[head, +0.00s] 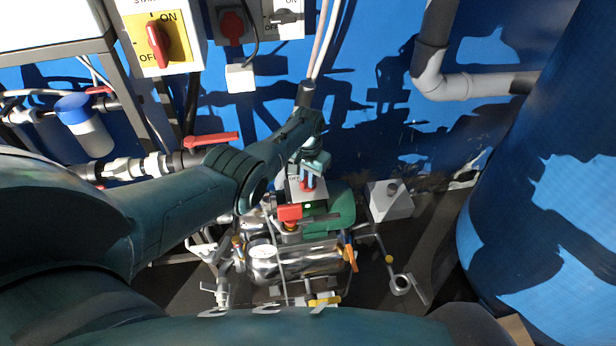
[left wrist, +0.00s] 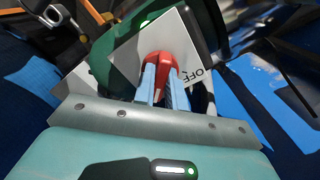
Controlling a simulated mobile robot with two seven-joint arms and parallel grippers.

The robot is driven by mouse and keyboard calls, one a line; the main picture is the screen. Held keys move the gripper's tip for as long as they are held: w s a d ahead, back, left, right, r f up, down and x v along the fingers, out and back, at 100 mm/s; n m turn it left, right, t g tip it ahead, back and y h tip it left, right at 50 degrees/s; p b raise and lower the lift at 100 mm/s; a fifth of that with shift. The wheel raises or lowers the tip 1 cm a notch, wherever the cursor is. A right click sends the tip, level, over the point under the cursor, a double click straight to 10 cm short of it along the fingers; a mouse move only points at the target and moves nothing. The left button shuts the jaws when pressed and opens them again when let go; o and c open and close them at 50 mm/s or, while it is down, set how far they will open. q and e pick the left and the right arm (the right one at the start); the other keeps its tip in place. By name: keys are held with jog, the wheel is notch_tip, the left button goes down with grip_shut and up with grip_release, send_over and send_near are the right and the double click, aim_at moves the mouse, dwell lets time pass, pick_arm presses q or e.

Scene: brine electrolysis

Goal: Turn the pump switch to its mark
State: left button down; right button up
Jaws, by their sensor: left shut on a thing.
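The pump switch has a red knob (left wrist: 158,60) on a light plate (left wrist: 187,40) with "OFF" lettering. In the left wrist view my left gripper (left wrist: 158,80) has its two pale blue fingers shut on the red knob, one on each side. In the head view the left gripper (head: 309,179) reaches down from above onto the switch box (head: 305,194), beside the green pump motor (head: 335,210). The knob is mostly hidden by the fingers there, and I cannot tell which mark it points at. My right gripper is not in view.
A yellow panel with a red rotary switch (head: 156,44) hangs at the upper left. A red-handled valve (head: 212,140) is on the pipe behind my left arm. A steel vessel (head: 300,262) with a gauge stands below the motor. A large blue tank (head: 530,200) fills the right.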

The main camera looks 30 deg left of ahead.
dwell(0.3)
pick_arm(q)
jog(key=c, duration=1.4)
grip_release()
jog(key=shift+c, duration=0.2)
